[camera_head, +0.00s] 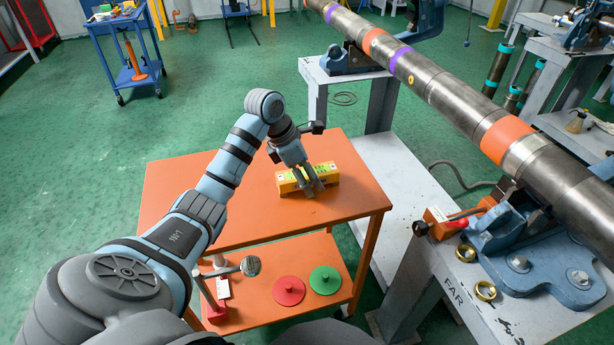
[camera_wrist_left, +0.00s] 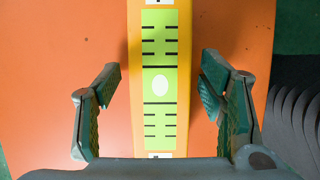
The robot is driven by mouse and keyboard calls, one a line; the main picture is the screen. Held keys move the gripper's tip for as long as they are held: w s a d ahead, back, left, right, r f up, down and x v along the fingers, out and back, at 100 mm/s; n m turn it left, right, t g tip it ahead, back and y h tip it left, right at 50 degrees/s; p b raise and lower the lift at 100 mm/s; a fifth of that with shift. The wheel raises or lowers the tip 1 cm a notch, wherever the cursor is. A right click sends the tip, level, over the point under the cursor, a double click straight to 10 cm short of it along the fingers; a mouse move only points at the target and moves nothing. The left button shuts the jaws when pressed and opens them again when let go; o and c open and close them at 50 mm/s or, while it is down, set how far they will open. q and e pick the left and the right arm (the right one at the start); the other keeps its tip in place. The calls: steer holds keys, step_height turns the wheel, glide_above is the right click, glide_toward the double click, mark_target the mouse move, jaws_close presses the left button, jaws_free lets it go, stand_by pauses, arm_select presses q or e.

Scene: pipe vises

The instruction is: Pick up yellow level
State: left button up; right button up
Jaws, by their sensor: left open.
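The yellow level (camera_head: 308,179) lies on the top of the orange cart, near the middle of the head view. In the left wrist view the yellow level (camera_wrist_left: 136,85) runs top to bottom, with a pale green marked label on its face. My left gripper (camera_head: 314,190) is over the level. In the left wrist view its two fingers (camera_wrist_left: 160,85) stand apart on either side of the level, with a gap on both sides. It is open and holds nothing. My right gripper does not show in either view.
The orange cart top (camera_head: 190,185) is otherwise clear. Its lower shelf holds a red disc (camera_head: 288,291) and a green disc (camera_head: 325,280). A long steel pipe (camera_head: 440,85) rests in blue vises (camera_head: 530,250) to the right. A blue cart (camera_head: 130,75) stands at the back left.

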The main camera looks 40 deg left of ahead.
arm_select(q)
jaws_close()
steer(key=shift+r, duration=0.1)
step_height(320, 180, up, 10)
steer(key=p, duration=0.2)
steer(key=shift+r+p, duration=0.1)
steer(key=shift+p, duration=0.3)
step_height(320, 180, up, 10)
steer(key=p, duration=1)
steer(key=shift+r, duration=0.15)
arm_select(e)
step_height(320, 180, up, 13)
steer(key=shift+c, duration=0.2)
